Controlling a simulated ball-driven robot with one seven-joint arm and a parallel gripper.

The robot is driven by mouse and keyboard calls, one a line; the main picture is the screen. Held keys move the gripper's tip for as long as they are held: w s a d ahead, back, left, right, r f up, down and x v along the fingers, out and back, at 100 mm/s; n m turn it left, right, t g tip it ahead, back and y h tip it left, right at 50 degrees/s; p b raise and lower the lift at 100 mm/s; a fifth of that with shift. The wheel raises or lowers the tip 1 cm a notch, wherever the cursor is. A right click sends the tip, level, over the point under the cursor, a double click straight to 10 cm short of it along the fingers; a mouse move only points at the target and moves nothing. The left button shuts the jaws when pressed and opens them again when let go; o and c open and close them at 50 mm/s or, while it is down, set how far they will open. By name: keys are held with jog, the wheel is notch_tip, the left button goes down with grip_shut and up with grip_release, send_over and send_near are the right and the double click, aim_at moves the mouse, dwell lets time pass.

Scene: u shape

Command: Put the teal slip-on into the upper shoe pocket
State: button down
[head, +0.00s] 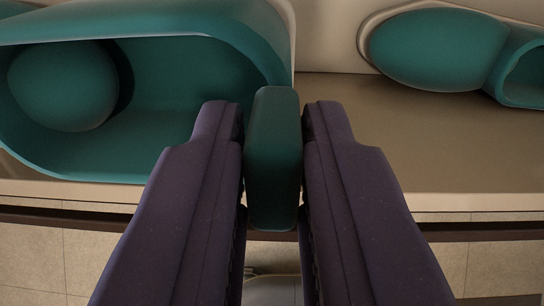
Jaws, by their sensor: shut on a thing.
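A large teal slip-on (215,45) fills the upper left of the head view, its opening facing me and a rounded teal form inside. A narrow teal piece (273,150) stands upright between the two dark purple fingers of my gripper (273,140), which is shut on it. It lies against the right end of the large slip-on and looks like part of it, but the fingers hide the join. A second teal shoe-like thing (440,48) with a pale rim is at the upper right, apart from my gripper. I cannot make out a shoe pocket.
A beige surface (430,150) lies beneath and behind the shoes, with a dark front edge (480,233). Tiled floor (490,265) shows below it. A pale grey form (272,288) shows low between the fingers and is mostly hidden. The beige surface right of my gripper is clear.

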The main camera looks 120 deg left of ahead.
jog(key=b+x, duration=0.2)
jog(key=x, duration=0.3)
jog(key=b+x, duration=0.1)
jog(key=x, duration=0.4)
jog(key=shift+w+d+f+b, duration=0.15)
jog(key=shift+d+b, duration=0.1)
jog(key=shift+b, duration=0.15)
jog(key=shift+f, duration=0.1)
jog(key=shift+b+x, duration=0.8)
jog(key=shift+x, duration=1.35)
jog(key=c, duration=1)
grip_release()
jog(key=shift+o, duration=0.2)
jog(key=p+v, duration=0.3)
jog(key=v, duration=0.5)
jog(key=p+v, duration=0.3)
jog(key=v, duration=0.5)
jog(key=shift+a, duration=0.2)
